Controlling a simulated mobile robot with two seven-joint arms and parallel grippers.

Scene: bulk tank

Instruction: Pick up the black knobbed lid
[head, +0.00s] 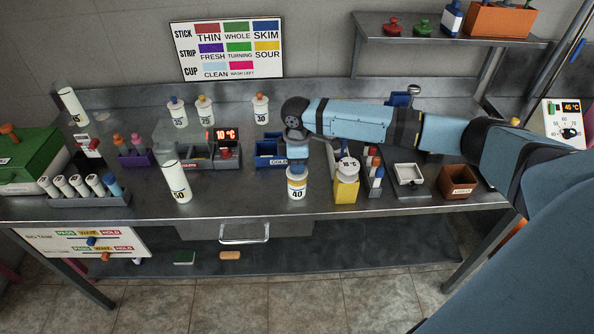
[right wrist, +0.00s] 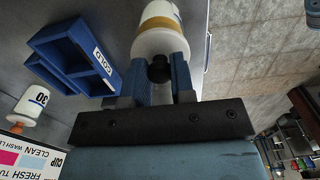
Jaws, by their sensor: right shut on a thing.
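The black knobbed lid (right wrist: 160,70) shows in the right wrist view as a dark knob between my fingertips, at the end of a white jar (right wrist: 160,18) with a yellow band. In the head view the jar (head: 297,188), marked 40, stands upright near the front edge of the bench. My right gripper (head: 297,166) points down onto its top and hides the lid there. In the wrist view the right gripper (right wrist: 160,72) is shut on the knob. I cannot tell whether the lid is clear of the jar. My left gripper is not in view.
The blue COLD bin (head: 270,153) stands just behind the jar, to the left. A yellow block-like container (head: 346,190) stands close on the right. A white 50 bottle (head: 177,182) is further left. Bare bench (head: 235,190) lies between the 50 bottle and the jar.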

